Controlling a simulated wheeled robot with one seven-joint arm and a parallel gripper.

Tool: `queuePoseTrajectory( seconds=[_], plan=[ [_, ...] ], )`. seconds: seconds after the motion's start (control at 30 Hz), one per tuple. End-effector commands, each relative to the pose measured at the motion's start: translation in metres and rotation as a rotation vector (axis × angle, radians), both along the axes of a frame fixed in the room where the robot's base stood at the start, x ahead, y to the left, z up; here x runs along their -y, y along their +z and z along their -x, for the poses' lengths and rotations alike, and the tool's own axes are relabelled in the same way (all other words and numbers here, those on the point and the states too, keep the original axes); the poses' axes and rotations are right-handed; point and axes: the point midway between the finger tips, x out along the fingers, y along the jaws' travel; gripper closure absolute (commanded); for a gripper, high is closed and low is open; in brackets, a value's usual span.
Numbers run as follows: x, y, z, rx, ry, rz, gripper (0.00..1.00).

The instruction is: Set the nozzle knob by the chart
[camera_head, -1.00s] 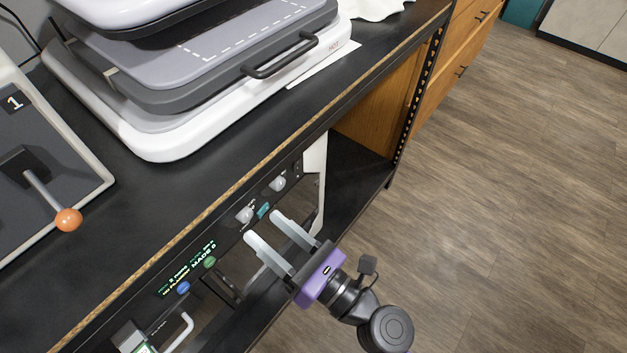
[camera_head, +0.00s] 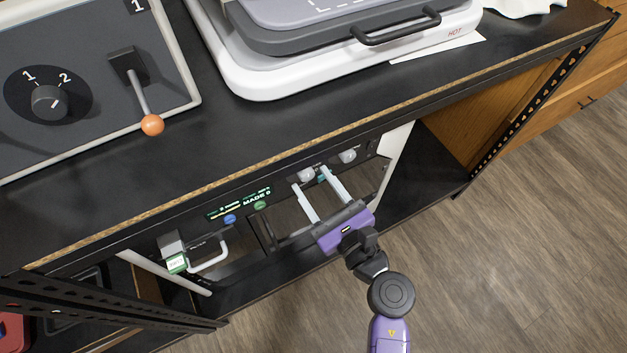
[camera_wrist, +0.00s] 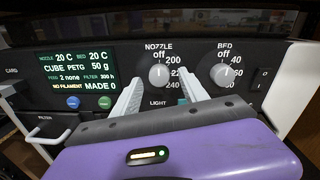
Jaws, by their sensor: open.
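The nozzle knob (camera_wrist: 159,75) is a pale round knob on a black panel under the bench top, with marks off, 200, 220 and 240 around it. Its exact setting is hard to read. It also shows in the head view (camera_head: 306,174). The similar bed knob (camera_wrist: 221,73) is to its right. My gripper (camera_wrist: 161,82) is open and empty, its two pale fingers pointing at the panel on either side of the nozzle knob's lower part. Whether they touch it I cannot tell. The panel's display (camera_wrist: 72,72) reads nozzle 20 C, bed 20 C, cube PETG 50 g. I see no chart.
Blue (camera_wrist: 73,102) and green (camera_wrist: 105,102) buttons sit under the display. A white handle (camera_head: 210,258) projects at left. Above, the black bench (camera_head: 330,110) carries a heat press (camera_head: 260,85) and a panel with a dial (camera_head: 50,102) and an orange-tipped lever (camera_head: 151,125). Wooden floor is open at right.

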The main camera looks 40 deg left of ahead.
Motion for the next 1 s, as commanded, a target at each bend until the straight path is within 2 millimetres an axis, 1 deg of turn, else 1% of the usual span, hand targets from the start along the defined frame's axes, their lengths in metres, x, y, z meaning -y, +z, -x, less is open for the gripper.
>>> queuePoseTrajectory(
  seconds=[0.03,0.13,0.37,0.4,0.57,0.6,0.67,1.0],
  plan=[
    [-0.0041,-0.0001,-0.0012,0.0,0.001,0.0,0.49],
    [-0.0079,-0.0003,-0.0027,-0.001,0.0,0.001,0.49],
    [-0.0088,0.0,-0.0031,-0.001,-0.001,-0.001,0.49],
    [-0.0088,0.0,-0.003,-0.001,-0.001,-0.001,0.51],
    [-0.0086,0.0,-0.003,-0.001,-0.001,-0.001,0.82],
    [-0.0086,0.0,-0.003,-0.001,0.0,0.0,0.9],
    [-0.0086,0.0,-0.0029,-0.001,0.0,0.0,1.0],
    [-0.0086,0.0008,-0.0027,-0.035,0.0,-0.015,1.0]
  ],
)
